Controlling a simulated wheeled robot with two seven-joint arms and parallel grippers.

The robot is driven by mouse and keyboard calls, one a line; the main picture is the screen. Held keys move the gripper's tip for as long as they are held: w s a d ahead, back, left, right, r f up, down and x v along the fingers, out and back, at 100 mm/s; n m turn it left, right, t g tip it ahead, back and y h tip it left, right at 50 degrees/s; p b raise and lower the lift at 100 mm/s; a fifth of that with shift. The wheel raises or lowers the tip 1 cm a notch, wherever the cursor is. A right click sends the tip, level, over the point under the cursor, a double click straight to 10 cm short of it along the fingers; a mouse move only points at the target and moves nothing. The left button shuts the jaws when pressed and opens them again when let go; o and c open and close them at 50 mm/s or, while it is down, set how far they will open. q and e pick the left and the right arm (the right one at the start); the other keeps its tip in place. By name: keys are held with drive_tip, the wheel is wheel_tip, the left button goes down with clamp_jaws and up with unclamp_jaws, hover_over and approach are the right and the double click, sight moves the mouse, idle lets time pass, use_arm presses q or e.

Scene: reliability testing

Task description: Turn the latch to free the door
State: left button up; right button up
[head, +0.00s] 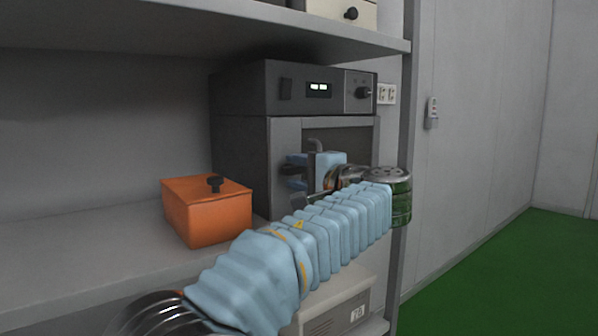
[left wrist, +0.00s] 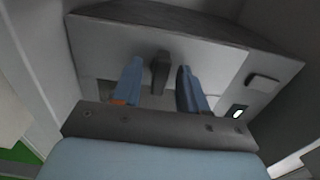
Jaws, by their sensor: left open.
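A dark grey cabinet (head: 240,150) stands on the shelf, with a lighter frame around its recessed front. My left gripper (head: 292,171) is at this front, below the control panel, its blue fingers pointing left and away. It is open. In the left wrist view, a dark upright latch handle (left wrist: 160,72) stands between the two fingertips (left wrist: 160,88), with a visible gap on each side. Whether a finger touches it I cannot tell. My arm hides much of the front in the head view. My right gripper is not in view.
An orange lidded box (head: 207,222) sits left of the cabinet. A shelf (head: 200,25) hangs overhead. The shelf surface at far left is clear.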

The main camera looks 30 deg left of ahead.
use_arm(q)
drive_tip(key=shift+c, duration=0.4)
clamp_jaws()
